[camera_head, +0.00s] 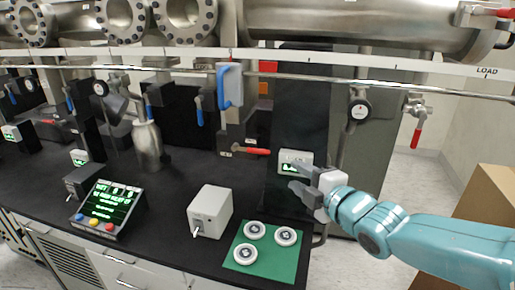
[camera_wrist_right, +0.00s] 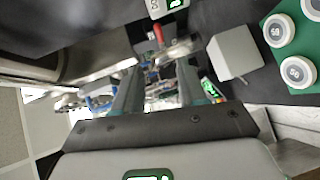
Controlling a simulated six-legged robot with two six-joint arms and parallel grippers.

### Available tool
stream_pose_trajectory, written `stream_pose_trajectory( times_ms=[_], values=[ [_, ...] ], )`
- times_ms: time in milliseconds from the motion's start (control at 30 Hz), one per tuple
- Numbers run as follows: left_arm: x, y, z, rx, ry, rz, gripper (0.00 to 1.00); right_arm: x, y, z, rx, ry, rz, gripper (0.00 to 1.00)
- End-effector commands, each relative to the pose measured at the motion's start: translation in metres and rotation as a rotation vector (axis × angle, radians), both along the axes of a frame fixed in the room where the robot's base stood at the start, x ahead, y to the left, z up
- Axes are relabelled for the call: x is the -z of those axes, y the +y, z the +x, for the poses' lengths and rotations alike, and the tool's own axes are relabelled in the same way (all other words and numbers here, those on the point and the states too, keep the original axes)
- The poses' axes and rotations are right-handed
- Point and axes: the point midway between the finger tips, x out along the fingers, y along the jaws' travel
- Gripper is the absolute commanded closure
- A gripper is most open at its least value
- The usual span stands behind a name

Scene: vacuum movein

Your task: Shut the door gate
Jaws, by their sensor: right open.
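I cannot tell for certain which part is the door gate. A panel with a blue handle (camera_head: 229,86) stands upright at the middle of the rail in the head view. Below it a red-handled lever (camera_head: 250,151) points right. My right gripper (camera_head: 291,177) is open and empty, to the right of and below both, in front of a small white readout box (camera_head: 296,160). In the right wrist view its two fingers (camera_wrist_right: 158,85) stand apart with nothing gripped between them. The red lever also seems to show there beyond the fingers (camera_wrist_right: 158,35). My left gripper is out of view.
A grey box (camera_head: 209,211) and a green mat (camera_head: 239,272) with three white round pieces lie on the black bench. A display console (camera_head: 108,207) stands at the left. A metal rail (camera_head: 300,83) crosses above. A cardboard box (camera_head: 480,210) stands at the right.

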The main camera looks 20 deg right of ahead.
Motion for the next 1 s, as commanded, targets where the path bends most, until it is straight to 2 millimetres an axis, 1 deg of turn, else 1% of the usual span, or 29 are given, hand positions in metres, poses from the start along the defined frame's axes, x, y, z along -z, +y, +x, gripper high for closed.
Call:
stream_pose_trajectory(
  times_ms=[167,267,367,700,833,900,1000],
  values=[
    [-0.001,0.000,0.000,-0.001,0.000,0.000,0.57,0.000,0.002,0.000,-0.002,0.001,0.000,0.59],
    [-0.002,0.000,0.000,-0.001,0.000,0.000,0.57,0.002,0.005,0.011,-0.003,0.002,0.001,0.59],
    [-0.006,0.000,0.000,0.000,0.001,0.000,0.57,0.005,0.009,0.029,-0.004,0.004,0.002,0.59],
    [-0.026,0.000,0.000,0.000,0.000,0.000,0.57,0.014,0.026,0.108,-0.002,0.002,-0.001,0.59],
    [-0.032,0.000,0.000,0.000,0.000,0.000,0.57,0.018,0.031,0.131,-0.002,0.002,0.001,0.59],
    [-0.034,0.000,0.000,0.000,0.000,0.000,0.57,0.019,0.032,0.140,-0.002,0.001,0.000,0.59],
    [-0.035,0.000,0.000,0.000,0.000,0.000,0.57,0.021,0.034,0.149,-0.002,0.000,0.000,0.59]
  ],
)
